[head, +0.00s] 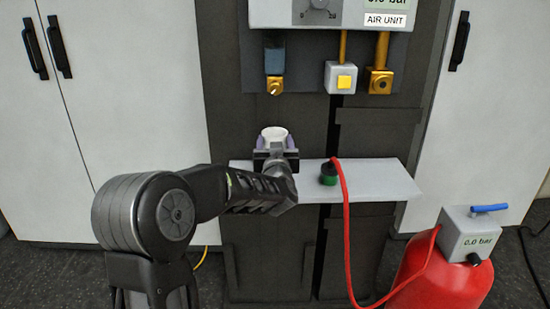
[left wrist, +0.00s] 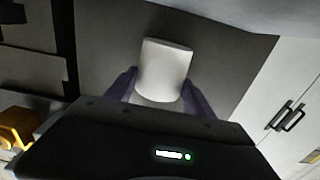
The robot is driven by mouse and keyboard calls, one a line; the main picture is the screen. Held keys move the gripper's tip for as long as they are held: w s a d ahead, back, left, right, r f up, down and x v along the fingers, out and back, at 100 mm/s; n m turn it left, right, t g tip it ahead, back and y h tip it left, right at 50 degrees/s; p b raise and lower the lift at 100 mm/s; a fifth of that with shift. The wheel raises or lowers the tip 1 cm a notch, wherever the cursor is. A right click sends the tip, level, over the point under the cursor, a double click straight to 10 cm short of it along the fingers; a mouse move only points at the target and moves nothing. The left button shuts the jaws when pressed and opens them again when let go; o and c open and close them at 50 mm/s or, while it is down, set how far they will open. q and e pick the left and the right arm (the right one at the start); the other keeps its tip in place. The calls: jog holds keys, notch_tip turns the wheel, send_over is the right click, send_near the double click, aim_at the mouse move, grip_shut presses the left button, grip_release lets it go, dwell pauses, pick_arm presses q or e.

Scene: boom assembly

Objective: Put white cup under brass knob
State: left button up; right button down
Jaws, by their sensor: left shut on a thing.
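The white cup (head: 273,133) is held in my left gripper (head: 274,144), above the left part of the grey shelf. In the left wrist view the cup (left wrist: 164,70) sits between the two purplish fingers of the gripper (left wrist: 158,92), which touch its sides. The brass knob (head: 275,85) hangs under a blue-grey fitting on the dark panel. In the head view it appears above the cup, with a gap between them. My right gripper shows in neither view.
The grey shelf (head: 378,183) carries a green and black connector (head: 328,174) near a red hose (head: 347,230). A grey box with a yellow button (head: 344,82) and another brass fitting (head: 379,80) are to the knob's right. A red cylinder (head: 435,275) stands at lower right.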

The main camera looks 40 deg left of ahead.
pick_arm(q)
jog(key=shift+f+b, duration=0.45)
jog(key=shift+f, duration=1.85)
jog(key=shift+f, duration=0.15)
jog(key=o, duration=1.5)
jog(key=shift+s+d+r, duration=0.1)
jog(key=shift+d+r, duration=0.05)
jog(key=shift+r, duration=0.05)
jog(key=p+v, duration=0.1)
jog(key=v, duration=1)
jog(key=shift+s+d, duration=0.2)
jog(key=shift+s, duration=0.1)
